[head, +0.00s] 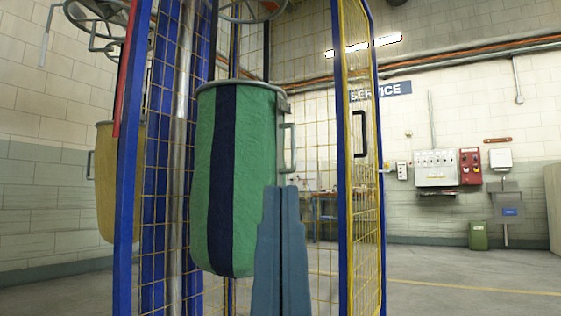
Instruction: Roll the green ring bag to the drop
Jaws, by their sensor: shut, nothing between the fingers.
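The green ring bag (262,180) hangs upright at centre-left, with a dark navy vertical stripe and a grey rim ring at its top. A grey loop handle (288,148) sticks out from the ring's right side. My gripper (281,190) points up in front of the bag's lower right side, its two blue-grey fingers together and empty. The fingertips show just below the handle; I cannot tell the gap in depth. The gripper hides part of the bag's lower right edge. I cannot make out which place is the drop.
Blue posts and yellow mesh panels (361,200) stand around the bag. A yellow-tan bag (104,175) hangs at the left behind a blue post. Grey metal rings (97,12) are overhead. A green bin (478,235) stands by the far wall. Floor at the right is open.

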